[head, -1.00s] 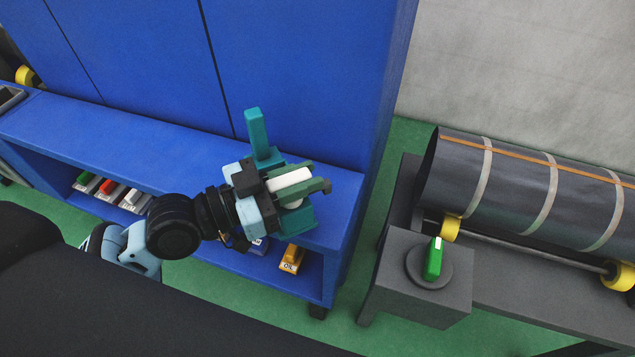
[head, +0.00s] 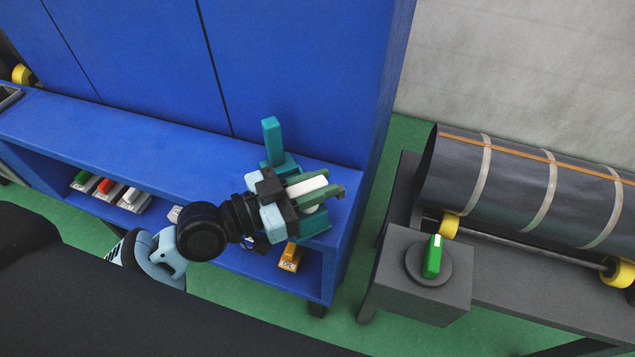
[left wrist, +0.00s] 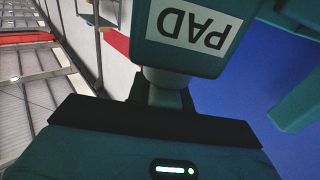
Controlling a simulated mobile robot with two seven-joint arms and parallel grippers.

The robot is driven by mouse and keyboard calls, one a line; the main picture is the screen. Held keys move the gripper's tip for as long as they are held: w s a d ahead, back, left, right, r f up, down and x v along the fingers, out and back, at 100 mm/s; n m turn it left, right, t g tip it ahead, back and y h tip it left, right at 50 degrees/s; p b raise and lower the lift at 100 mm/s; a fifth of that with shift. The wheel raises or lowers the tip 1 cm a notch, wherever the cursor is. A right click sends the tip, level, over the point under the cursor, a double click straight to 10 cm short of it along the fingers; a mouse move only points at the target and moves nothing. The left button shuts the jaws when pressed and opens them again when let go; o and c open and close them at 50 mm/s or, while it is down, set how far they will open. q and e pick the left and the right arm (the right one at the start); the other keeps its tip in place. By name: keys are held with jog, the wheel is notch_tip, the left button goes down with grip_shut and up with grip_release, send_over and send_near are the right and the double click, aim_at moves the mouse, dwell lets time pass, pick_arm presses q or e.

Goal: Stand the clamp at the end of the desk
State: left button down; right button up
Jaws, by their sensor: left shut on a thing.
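The teal clamp (head: 272,142) is in my left gripper (head: 291,200), whose jaws are shut on it. In the head view, it appears over the right end of the blue desk (head: 130,147), with one teal bar pointing up the picture. I cannot tell whether its underside touches the desk top. The left wrist view shows a teal block (left wrist: 185,55) with an upside-down PAD label close to the camera. My gripper hides part of the clamp. My right gripper is not in view.
A tall blue panel rises behind the desk. Labelled items, including a yellow OIL one (head: 290,257), lie on the open shelf below. Right of the desk stand a grey box with a green knob (head: 432,257) and a large dark cylinder (head: 530,190) on yellow rollers.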

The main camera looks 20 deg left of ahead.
pick_arm(q)
jog(key=shift+f, duration=0.1)
jog(key=c, duration=1.3)
grip_release()
jog(key=shift+c, duration=0.2)
jog(key=shift+o, duration=0.4)
